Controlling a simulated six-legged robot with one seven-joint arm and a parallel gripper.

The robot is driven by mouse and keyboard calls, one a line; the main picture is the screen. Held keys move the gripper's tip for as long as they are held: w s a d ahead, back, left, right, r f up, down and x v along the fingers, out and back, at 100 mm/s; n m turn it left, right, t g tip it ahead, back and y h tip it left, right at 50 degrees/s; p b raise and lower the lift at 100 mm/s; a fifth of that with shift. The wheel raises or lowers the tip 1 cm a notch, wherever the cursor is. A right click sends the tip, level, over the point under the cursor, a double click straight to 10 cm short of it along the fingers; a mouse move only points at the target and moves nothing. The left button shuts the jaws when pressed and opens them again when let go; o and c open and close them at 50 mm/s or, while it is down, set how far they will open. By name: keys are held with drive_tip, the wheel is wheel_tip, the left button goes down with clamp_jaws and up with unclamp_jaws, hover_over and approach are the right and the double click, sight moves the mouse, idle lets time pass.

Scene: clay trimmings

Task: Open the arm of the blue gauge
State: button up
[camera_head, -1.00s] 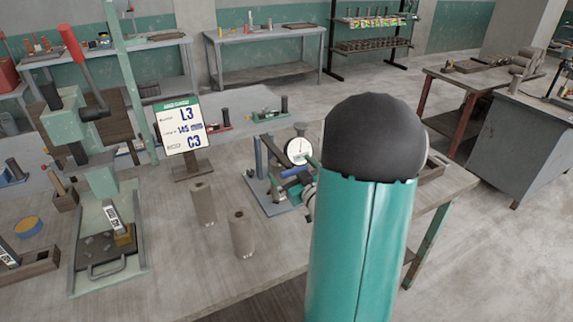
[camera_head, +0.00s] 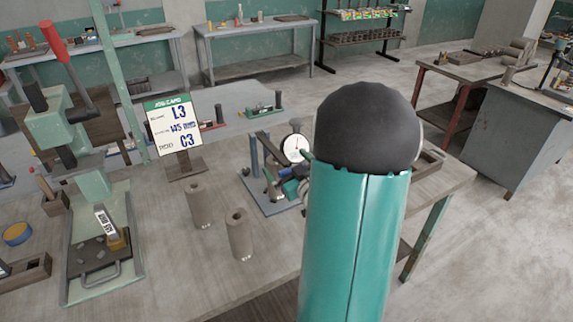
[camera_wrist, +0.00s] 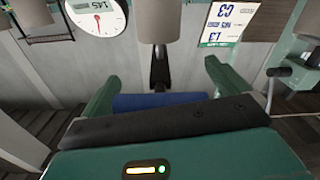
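The blue gauge stands on the table in the head view, with a blue base plate (camera_head: 274,203), upright posts and a round white dial (camera_head: 295,148). My arm hides its right side. A blue bar (camera_head: 287,173) shows beside my gripper, low under the dial.
Two grey cylinders (camera_head: 200,206) (camera_head: 239,234) stand left of the gauge. A job card (camera_head: 178,123) reads L3, 145 mm, C3. A green lever press (camera_head: 65,125) and a tray (camera_head: 100,262) are at the left.

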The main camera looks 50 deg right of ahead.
drive_tip(key=c, duration=1.1)
drive_tip(key=shift+o, duration=0.2)
drive_tip(key=shift+w+r+g, duration=0.1)
drive_tip(key=shift+r+g, duration=0.6)
drive_tip(key=shift+r, duration=0.65)
drive_tip(key=r+g, duration=0.1)
drive_tip(key=r, duration=0.1)
drive_tip(key=w+r+g, duration=0.1)
drive_tip(key=r, duration=0.1)
drive_tip(key=w+d+r+g+y, duration=0.1)
drive_tip(key=r, duration=0.2)
drive_tip(key=shift+w, duration=0.25)
drive_tip(key=w+d+r, duration=0.2)
drive_tip(key=w+r, duration=0.5)
drive_tip(key=w, duration=0.2)
drive_tip(key=shift+d+r, duration=0.15)
drive_tip(key=shift+d, duration=0.25)
drive_tip(key=shift+w, duration=0.1)
